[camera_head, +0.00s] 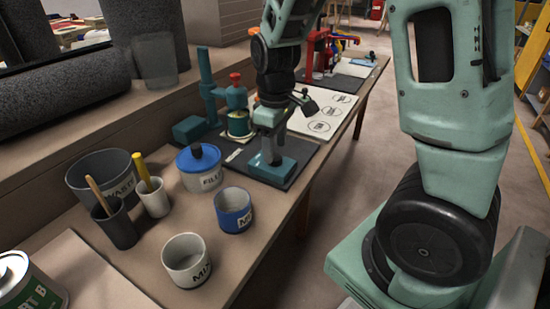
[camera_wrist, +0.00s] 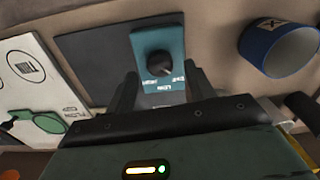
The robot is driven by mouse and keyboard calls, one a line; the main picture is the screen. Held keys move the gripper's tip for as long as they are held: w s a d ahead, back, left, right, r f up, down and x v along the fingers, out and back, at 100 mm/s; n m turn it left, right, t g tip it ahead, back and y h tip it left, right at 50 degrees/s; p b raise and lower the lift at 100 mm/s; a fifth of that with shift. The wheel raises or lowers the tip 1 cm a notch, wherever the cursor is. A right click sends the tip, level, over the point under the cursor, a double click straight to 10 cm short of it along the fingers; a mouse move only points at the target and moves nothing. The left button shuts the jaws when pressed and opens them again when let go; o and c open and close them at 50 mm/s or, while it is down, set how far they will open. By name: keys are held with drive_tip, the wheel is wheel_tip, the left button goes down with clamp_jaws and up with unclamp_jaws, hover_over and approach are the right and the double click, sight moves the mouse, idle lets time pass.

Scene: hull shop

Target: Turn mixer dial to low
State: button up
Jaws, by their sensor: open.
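The mixer dial (camera_wrist: 160,63) is a round black knob on a teal control box (camera_wrist: 146,40). White labels lie along the knob's near side in the wrist view, one reading LOW; they are small and upside down. The knob's mark seems to point to the lower right, but I cannot tell the setting surely. The box also shows in the head view (camera_head: 284,172), on a dark mat, with its dial hidden by my gripper. My gripper (camera_wrist: 160,88) is open and empty, its fingers on either side of the box's near part. I see no contact with the dial.
A teal mixer stand (camera_head: 208,85) with a can stands behind the box. A blue cup (camera_head: 233,212), a white cup (camera_head: 187,262) and a blue-lidded filler pot (camera_head: 199,168) stand nearer on the bench. A white sheet with circles (camera_head: 325,108) lies beyond the mat.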

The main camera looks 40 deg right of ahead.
sight(275, 160)
drive_tip(key=shift+f+b, duration=0.3)
drive_tip(key=shift+f, duration=0.95)
drive_tip(key=c, duration=1)
